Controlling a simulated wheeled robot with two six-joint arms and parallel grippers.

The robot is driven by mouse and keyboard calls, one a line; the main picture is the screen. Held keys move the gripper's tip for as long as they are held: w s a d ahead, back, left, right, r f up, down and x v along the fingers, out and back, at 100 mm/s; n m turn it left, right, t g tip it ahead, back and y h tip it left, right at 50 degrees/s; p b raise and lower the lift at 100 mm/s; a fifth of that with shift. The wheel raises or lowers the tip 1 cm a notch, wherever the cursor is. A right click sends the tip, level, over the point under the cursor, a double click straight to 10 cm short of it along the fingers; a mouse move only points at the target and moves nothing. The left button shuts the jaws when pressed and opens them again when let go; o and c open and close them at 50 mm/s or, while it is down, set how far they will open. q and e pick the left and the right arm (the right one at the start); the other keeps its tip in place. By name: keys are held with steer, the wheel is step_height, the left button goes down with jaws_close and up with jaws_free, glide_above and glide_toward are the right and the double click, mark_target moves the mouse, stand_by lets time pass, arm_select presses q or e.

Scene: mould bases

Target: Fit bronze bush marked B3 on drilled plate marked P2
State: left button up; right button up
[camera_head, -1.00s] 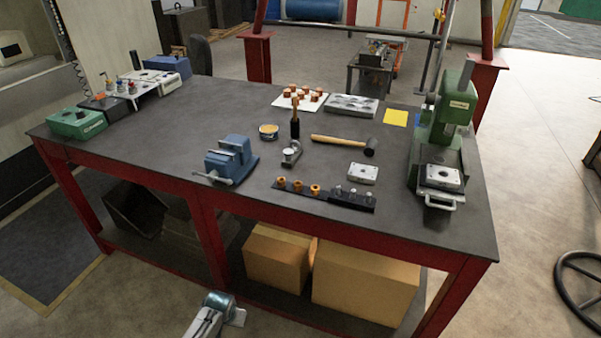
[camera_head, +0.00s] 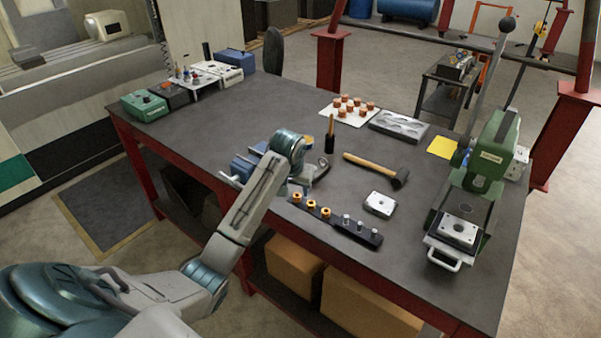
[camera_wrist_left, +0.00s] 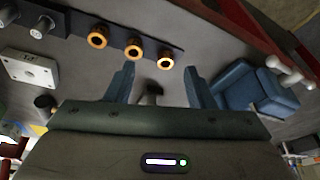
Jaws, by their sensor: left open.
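Three bronze bushes stand in a row on a dark rack; in the head view they are the left bush (camera_head: 297,197), middle bush (camera_head: 311,205) and right bush (camera_head: 325,212). The left wrist view shows them too (camera_wrist_left: 133,47). Their marks cannot be read. One drilled plate (camera_head: 379,203) lies on the table right of the rack, also in the wrist view (camera_wrist_left: 30,70). Another plate (camera_head: 459,230) sits on the green press. I cannot tell which is P2. My left gripper (camera_wrist_left: 156,88) is open and empty, near the rack and vise. My right gripper is not in view.
The rack (camera_head: 365,236) also holds grey pins. A blue vise (camera_wrist_left: 250,90) is beside my left gripper. A hammer (camera_head: 372,167), a white sheet with several copper-coloured pieces (camera_head: 333,113) and the green press (camera_head: 492,160) stand farther off.

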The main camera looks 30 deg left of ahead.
mark_target(297, 201)
arm_select(q)
steer(key=shift+n, duration=0.3)
steer(key=w+a+f+p, duration=0.1)
steer(key=f, duration=0.1)
steer(key=w+a+f+p, duration=0.1)
steer(key=w+f, duration=0.1)
steer(key=w+a+f+p, duration=0.1)
steer(key=f, duration=0.2)
steer(key=shift+w, duration=0.35)
steer(key=shift+w+d+f, duration=0.1)
steer(key=shift+w+f, duration=0.05)
steer(key=shift+f, duration=0.25)
steer(key=c, duration=0.7)
jaws_close()
steer(key=shift+r+p, duration=0.25)
steer(key=shift+p, duration=0.15)
steer(key=shift+r+p, duration=0.7)
steer(key=shift+p, duration=0.15)
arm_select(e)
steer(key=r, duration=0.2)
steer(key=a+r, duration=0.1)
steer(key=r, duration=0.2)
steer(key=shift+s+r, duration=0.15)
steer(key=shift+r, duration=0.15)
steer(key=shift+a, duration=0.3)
